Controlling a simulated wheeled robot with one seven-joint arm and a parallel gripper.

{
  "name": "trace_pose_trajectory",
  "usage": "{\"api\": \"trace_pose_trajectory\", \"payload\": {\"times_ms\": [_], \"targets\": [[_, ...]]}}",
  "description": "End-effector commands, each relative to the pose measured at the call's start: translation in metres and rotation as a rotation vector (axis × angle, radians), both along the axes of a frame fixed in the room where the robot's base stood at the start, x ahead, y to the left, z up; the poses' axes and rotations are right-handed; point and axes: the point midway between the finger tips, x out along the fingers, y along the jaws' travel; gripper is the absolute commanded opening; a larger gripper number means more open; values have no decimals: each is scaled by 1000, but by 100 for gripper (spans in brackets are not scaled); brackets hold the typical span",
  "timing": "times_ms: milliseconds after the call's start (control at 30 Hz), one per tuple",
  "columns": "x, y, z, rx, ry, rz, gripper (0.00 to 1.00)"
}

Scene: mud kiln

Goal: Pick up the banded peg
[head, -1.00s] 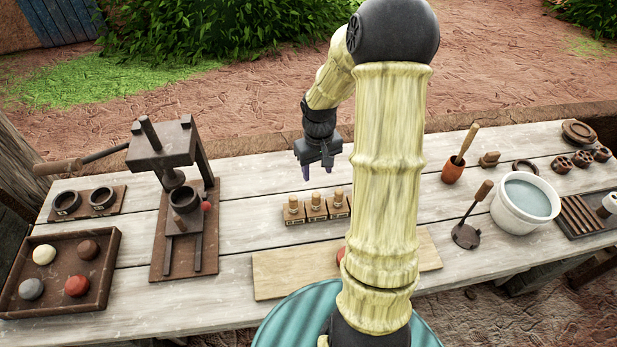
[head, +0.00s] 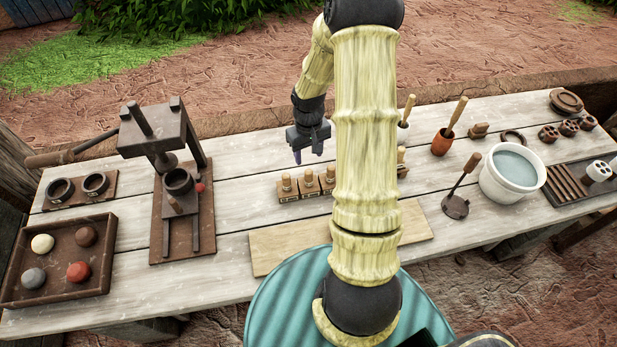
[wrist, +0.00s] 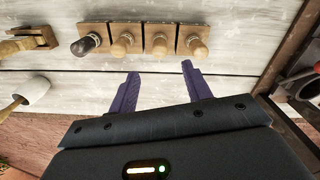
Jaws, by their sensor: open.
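Several wooden pegs with rounded heads stand in a row of small wooden blocks. The head view shows three of them, the left (head: 287,183), the middle (head: 308,178) and the right (head: 329,176); my arm hides the table beside them. The wrist view shows a dark-headed peg (wrist: 88,43) at the row's left end and plain wooden ones (wrist: 158,42) to its right. I cannot make out a band on any peg. My gripper (head: 308,153) is open and empty, beyond the row and above the table. Its two purple fingers (wrist: 160,70) point towards the row without touching it.
A dark press (head: 165,135) and a tray of balls (head: 107,250) stand to the left. A pale board (head: 275,255) lies in front of the row. A white pot (head: 513,172) and a long-handled tool (head: 456,204) stand to the right.

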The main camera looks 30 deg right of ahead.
Motion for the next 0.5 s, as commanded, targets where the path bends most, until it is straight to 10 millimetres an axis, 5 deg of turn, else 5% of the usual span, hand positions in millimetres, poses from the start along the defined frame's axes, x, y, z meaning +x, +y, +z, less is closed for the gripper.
{"api": "trace_pose_trajectory", "payload": {"times_ms": [300, 500], "targets": [[-1, 1, -47, 1, 4, 2, 49], [0, 1, -61, 0, 0, 1, 49]]}}
